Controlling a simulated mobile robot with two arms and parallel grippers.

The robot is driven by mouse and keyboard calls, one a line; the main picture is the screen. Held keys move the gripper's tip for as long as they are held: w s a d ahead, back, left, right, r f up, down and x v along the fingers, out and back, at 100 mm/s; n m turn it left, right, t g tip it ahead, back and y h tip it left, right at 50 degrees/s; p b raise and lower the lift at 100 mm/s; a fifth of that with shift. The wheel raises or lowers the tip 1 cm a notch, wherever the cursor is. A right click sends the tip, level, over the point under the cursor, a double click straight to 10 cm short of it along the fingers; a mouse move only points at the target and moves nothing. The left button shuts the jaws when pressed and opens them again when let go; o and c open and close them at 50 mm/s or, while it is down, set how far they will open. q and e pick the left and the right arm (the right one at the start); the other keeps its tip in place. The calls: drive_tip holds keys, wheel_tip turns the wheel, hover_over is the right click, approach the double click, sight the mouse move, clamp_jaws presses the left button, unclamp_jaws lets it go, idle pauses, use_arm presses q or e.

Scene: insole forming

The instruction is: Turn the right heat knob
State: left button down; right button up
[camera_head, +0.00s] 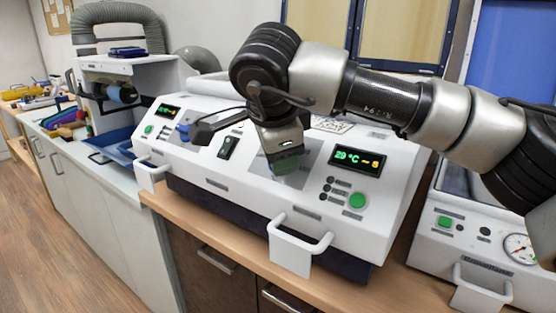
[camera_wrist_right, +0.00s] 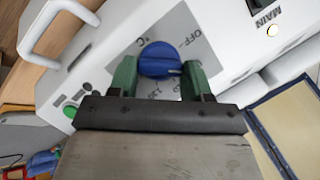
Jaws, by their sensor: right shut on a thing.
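The right heat knob (camera_wrist_right: 158,58) is round and blue, on a grey dial plate with OFF and °C markings. In the right wrist view it sits between the two green fingers of my right gripper (camera_wrist_right: 159,74), which is shut on it. A white pointer mark shows near the right finger. In the head view my right gripper (camera_head: 286,166) points down at the front panel of the white heating machine (camera_head: 250,192) and hides the knob. The right display (camera_head: 357,161) is lit and appears to read 20 °C. My left gripper is not in view.
A blue left knob (camera_head: 184,131), a left display (camera_head: 167,112) and a black main switch (camera_head: 227,147) share the panel. A green button (camera_head: 357,201) is below the right display. White handles (camera_head: 297,243) stick out in front. Another machine with a gauge (camera_head: 519,247) stands right.

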idle(0.3)
drive_tip(key=o, duration=0.9)
drive_tip(key=v, duration=1)
drive_tip(key=shift+s+r, duration=0.25)
drive_tip(key=shift+r, duration=0.1)
